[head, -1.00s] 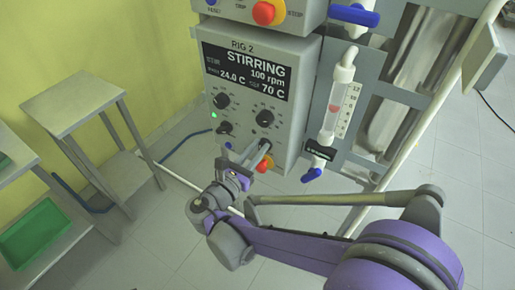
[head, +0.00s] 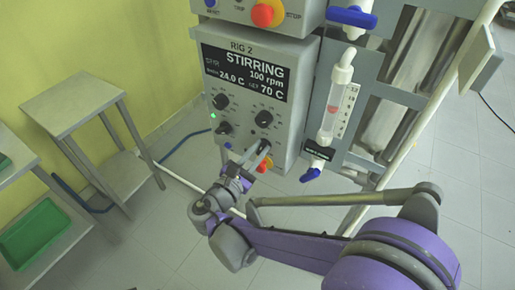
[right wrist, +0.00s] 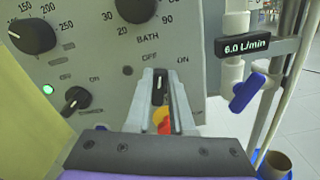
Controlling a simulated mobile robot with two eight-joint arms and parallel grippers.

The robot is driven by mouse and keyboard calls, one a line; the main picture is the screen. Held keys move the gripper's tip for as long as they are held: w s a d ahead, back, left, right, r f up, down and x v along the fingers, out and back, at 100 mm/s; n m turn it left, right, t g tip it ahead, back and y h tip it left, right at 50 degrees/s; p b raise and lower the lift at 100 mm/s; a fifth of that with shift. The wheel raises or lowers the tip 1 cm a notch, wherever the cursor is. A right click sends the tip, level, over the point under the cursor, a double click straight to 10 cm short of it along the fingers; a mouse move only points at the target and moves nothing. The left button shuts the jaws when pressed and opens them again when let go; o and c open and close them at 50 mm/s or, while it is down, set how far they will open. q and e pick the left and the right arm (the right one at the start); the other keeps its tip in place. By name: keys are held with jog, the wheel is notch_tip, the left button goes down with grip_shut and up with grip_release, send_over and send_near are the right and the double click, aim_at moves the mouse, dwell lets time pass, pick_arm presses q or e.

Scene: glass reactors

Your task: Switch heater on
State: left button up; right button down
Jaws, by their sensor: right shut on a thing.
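The control box (head: 295,60) of Rig 2 shows "STIRRING", 100 rpm, 24.0 C and a set value of 70 C. My right gripper (head: 257,152) is at the lower right of its front. In the right wrist view, my right gripper (right wrist: 161,105) is shut on a small black switch knob (right wrist: 160,86), under the OFF and ON marks. The knob stands about upright, between the two marks. The small lamp (right wrist: 127,70) beside OFF looks dark. In the head view the knob is hidden by the fingers. My left gripper is not in view.
A second switch knob (right wrist: 75,100) with a lit green lamp (right wrist: 47,90) is to the left. A red and yellow stop button (head: 264,163) sits just below the fingers. A flow meter (head: 337,105) with blue valves stands at right. A grey side table (head: 75,103) is at left.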

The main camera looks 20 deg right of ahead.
jog(key=shift+s+d+f+m, duration=0.1)
jog(key=shift+s+f+m, duration=0.05)
jog(key=shift+m, duration=1.2)
jog(key=shift+s+d+f+m, duration=0.1)
jog(key=shift+s+f+m, duration=0.05)
jog(key=shift+m, duration=1.25)
jog(key=shift+s+d+f+m, duration=0.1)
jog(key=shift+s+f+m, duration=0.05)
jog(key=shift+m, duration=1.2)
jog(key=c, duration=0.8)
grip_release()
jog(key=v, duration=1)
jog(key=shift+s+a+p, duration=0.25)
jog(key=shift+a+p, duration=0.05)
